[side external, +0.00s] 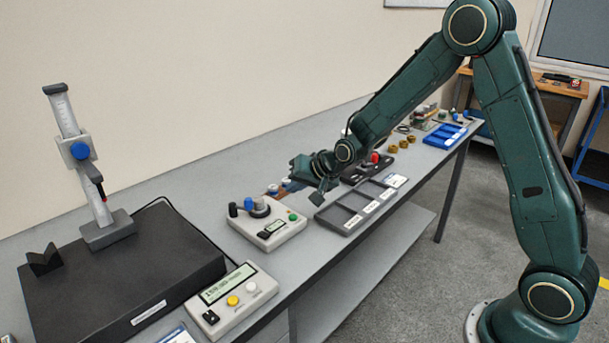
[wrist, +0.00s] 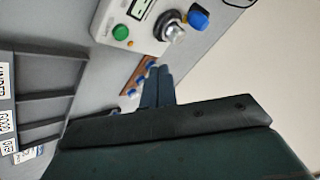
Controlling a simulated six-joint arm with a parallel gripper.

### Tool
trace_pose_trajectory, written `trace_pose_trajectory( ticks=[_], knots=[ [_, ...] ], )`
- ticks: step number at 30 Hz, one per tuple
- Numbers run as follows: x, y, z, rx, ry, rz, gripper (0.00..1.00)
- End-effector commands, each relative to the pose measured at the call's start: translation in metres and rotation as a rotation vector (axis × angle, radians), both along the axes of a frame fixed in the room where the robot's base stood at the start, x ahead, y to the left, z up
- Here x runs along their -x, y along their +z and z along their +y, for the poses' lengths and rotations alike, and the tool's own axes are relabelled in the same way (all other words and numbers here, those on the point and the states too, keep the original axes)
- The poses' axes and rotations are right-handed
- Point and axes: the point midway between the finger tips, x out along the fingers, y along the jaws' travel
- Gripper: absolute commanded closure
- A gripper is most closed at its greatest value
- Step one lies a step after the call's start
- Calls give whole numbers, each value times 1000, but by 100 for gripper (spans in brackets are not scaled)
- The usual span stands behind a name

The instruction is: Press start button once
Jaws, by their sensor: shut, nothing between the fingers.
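A white control box (side external: 262,233) with a small display, a green button (side external: 293,217), a grey knob (side external: 260,208) and dark and blue knobs stands mid-bench. In the wrist view the green button (wrist: 121,32) is at upper left, beside the lit display and a clear-grey knob (wrist: 172,30). No start lettering is readable, so I cannot tell for sure which button is start. My gripper (side external: 319,197) hangs above the bench, right of the box and apart from it. Its fingers (wrist: 158,72) are shut and empty, below the box in the wrist view.
A grey compartment tray (side external: 340,214) lies right of the box. A readout box (side external: 232,299) with yellow and white buttons stands nearer, beside a black plate (side external: 110,285) bearing an upright gauge stand (side external: 75,150). Small blue-topped parts (wrist: 140,82) sit by my fingers in the wrist view.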

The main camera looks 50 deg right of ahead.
Motion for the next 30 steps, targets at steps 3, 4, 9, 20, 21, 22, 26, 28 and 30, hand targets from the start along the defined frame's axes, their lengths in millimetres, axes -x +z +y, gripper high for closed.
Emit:
trace_pose_trajectory(
  ticks=[3, 4, 9, 20, 21, 22, 26, 28, 30],
  knots=[
    [0, -14, 0, 0, 1, 4, 100],
    [0, -17, 0, 0, 1, 4, 100],
    [1, -34, 0, 0, 1, 4, 100],
    [0, -55, 0, 0, 0, 1, 100],
    [0, -56, 0, 0, 0, 1, 100],
    [0, -56, 0, 0, 0, 0, 100],
    [0, -57, 0, 0, 0, 0, 100],
    [0, -57, 0, 0, 0, 0, 100],
    [0, -57, 0, 0, 0, 0, 100]
  ],
)
